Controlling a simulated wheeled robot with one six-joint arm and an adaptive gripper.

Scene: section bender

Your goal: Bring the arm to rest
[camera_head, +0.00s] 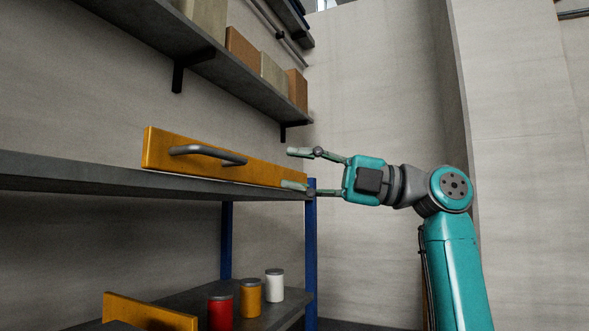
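My gripper (297,169) is at the end of my teal arm (455,270), right of the shelf unit. Its two fingers are spread apart and point left, with nothing between them. The arm rises from the bottom right and bends at the elbow, so the gripper lies roughly level. The fingertips are near the right end of a yellow panel (225,172) with a grey bar handle (208,154). This panel stands on the grey shelf (75,178). The lower finger overlaps the panel's end in the picture; I cannot tell whether they touch.
A wall shelf (215,62) above holds several boxes (272,72). On the lower shelf (283,312) stand a red can (221,310), a yellow can (250,298), a white can (274,287) and another yellow panel (150,314). A blue post (311,255) marks the unit's corner. Space right of it looks clear.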

